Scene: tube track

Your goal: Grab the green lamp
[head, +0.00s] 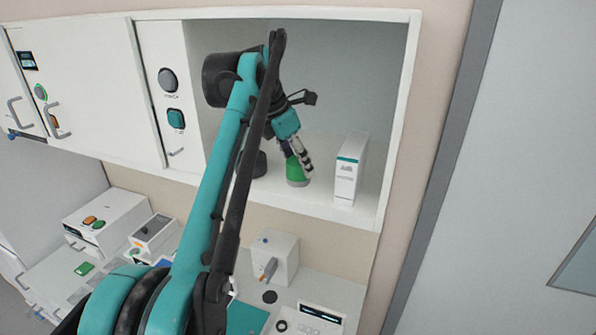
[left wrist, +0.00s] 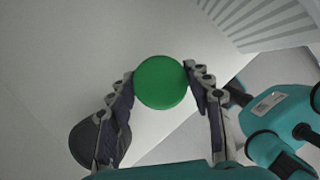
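The green lamp (head: 296,172) stands upright on the shelf of the open white cabinet, partly hidden by my left gripper. In the left wrist view its round green top (left wrist: 160,82) lies between the two fingertips. My left gripper (head: 304,161) reaches down from above, with its fingers at the lamp's sides. In the wrist view the gripper (left wrist: 160,75) is open about as wide as the lamp. Whether the fingers touch it is not clear. My right gripper is not in view.
A white box (head: 347,170) stands right of the lamp on the shelf. A dark round object (head: 259,165) stands to its left, also in the wrist view (left wrist: 88,145). The cabinet's right wall (head: 399,120) bounds the space. Below is a counter with several devices.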

